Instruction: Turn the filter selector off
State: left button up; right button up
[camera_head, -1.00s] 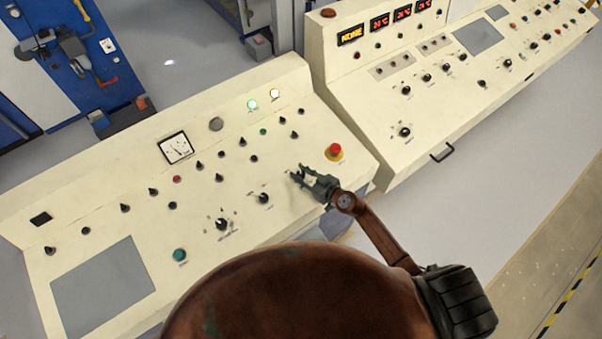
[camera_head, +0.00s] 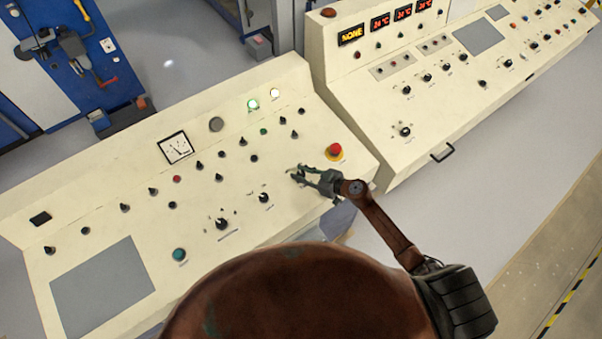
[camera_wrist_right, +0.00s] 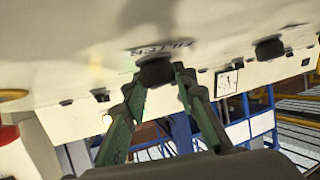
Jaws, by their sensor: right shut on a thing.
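The filter selector is a small black knob (camera_wrist_right: 155,72) under a "FILTER" label, which reads upside down in the right wrist view. It sits on the cream panel of the near console. My right gripper (camera_wrist_right: 159,80) has its two green fingers on either side of the knob, shut on it. In the head view my right gripper (camera_head: 300,174) is at the right part of the near console, and its fingers largely hide the knob. The knob's pointer direction cannot be made out. My left gripper is not in view.
The near console (camera_head: 110,205) carries several other black knobs, including one (camera_head: 264,198) left of the gripper. A red emergency button (camera_head: 335,150) on a yellow base stands close behind the gripper. A second console (camera_head: 450,105) with red displays is at the right.

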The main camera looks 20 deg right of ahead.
jog(key=n+g+y, duration=0.1)
jog(key=n+g+y+b, duration=0.1)
jog(key=n, duration=0.1)
jog(key=shift+w+d, duration=0.1)
jog(key=shift+d, duration=0.1)
jog(key=shift+f+n+g+y+b, duration=0.1)
jog(key=shift+n+g+y+b, duration=0.45)
jog(key=shift+n+g, duration=0.45)
jog(key=n+g+y+b, duration=0.1)
jog(key=n+g+b, duration=0.2)
jog(key=b, duration=0.1)
jog(key=shift+n+g, duration=0.3)
jog(key=shift+g, duration=0.1)
jog(key=shift+a+n+g+b, duration=0.1)
jog(key=shift+n+g+b, duration=0.6)
jog(key=shift+g, duration=0.1)
jog(key=o, duration=1.2)
jog(key=shift+c, duration=0.2)
jog(key=v, duration=1.2)
